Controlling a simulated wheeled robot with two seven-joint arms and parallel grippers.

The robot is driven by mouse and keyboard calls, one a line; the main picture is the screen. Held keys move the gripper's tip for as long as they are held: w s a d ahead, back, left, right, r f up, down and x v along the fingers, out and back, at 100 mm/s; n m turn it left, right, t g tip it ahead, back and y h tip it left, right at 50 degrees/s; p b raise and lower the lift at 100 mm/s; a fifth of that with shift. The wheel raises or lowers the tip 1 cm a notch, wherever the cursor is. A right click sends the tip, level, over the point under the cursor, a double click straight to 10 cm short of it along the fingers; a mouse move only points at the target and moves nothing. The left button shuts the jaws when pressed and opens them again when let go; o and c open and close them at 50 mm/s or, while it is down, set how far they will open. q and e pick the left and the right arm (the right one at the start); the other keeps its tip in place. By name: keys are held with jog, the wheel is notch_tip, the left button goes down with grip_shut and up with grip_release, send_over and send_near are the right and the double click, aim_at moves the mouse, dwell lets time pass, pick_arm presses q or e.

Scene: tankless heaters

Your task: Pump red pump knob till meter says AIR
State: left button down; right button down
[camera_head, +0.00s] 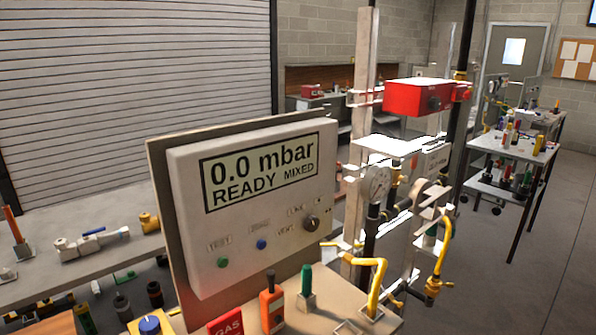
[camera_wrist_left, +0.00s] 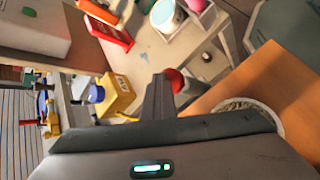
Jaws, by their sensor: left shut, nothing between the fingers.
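The meter (camera_head: 255,195) stands upright in the head view, and its display (camera_head: 262,165) reads "0.0 mbar READY MIXED". A round red knob (camera_wrist_left: 175,79), which looks like the pump knob, shows in the left wrist view. My left gripper (camera_wrist_left: 160,92) is shut and empty, with its dark fingers right beside the red knob and covering part of it. I cannot tell whether they touch. The head view shows neither this red knob clearly nor my grippers.
A red GAS block (camera_head: 228,322), an orange-handled tool (camera_head: 271,303) and a green-handled part (camera_head: 306,282) stand before the meter. A yellow box (camera_wrist_left: 117,95) with a blue knob (camera_wrist_left: 96,93) lies left of the gripper. Yellow pipes and a gauge (camera_head: 376,184) crowd the right.

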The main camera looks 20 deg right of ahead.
pick_arm(q)
jog(key=shift+s+f, duration=0.1)
jog(key=shift+f, duration=0.35)
pick_arm(e)
jog(key=shift+w+a+f, duration=0.15)
jog(key=shift+w+a, duration=0.2)
jog(key=shift+w, duration=0.2)
jog(key=shift+w+a+f, duration=0.1)
jog(key=shift+w+a, duration=0.2)
jog(key=shift+w, duration=0.2)
pick_arm(q)
jog(key=shift+d+r, duration=0.15)
pick_arm(e)
jog(key=shift+w+a+r+t, duration=0.15)
jog(key=shift+w+t, duration=0.05)
jog(key=shift+w, duration=0.2)
jog(key=shift+w+a+r+t, duration=0.15)
jog(key=shift+w+t, duration=0.05)
jog(key=shift+w, duration=0.2)
pick_arm(q)
jog(key=shift+d, duration=0.1)
pick_arm(e)
jog(key=shift+d, duration=0.1)
pick_arm(q)
jog(key=shift+r, duration=0.75)
pick_arm(e)
jog(key=shift+s+d, duration=0.35)
jog(key=shift+s, duration=0.1)
